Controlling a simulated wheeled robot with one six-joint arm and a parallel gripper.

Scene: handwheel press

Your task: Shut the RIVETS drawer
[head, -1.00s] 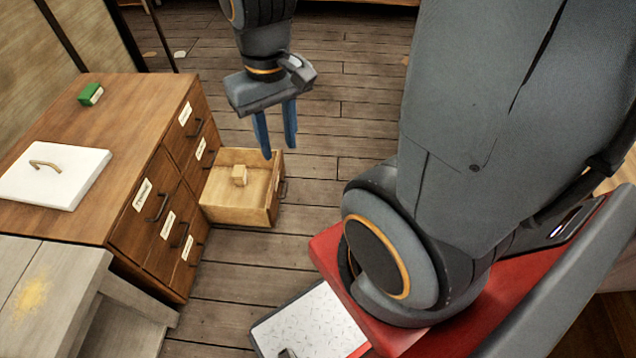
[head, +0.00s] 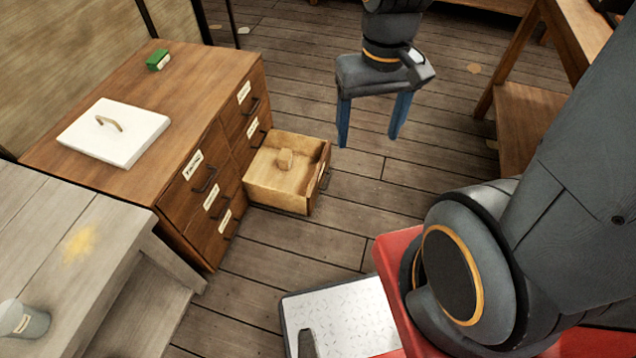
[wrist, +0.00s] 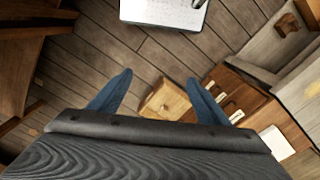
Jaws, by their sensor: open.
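The drawer also shows in the wrist view (wrist: 158,104), between my blue fingers. My gripper (head: 372,140) is open and empty. In the head view it is up and to the right of the drawer's front, apart from it. The other drawers with labels and dark handles look shut.
A grey bench (head: 40,235) with a cup (head: 22,322) is at lower left. A wooden table (head: 530,105) is at right. Plank floor beside the drawer is clear.

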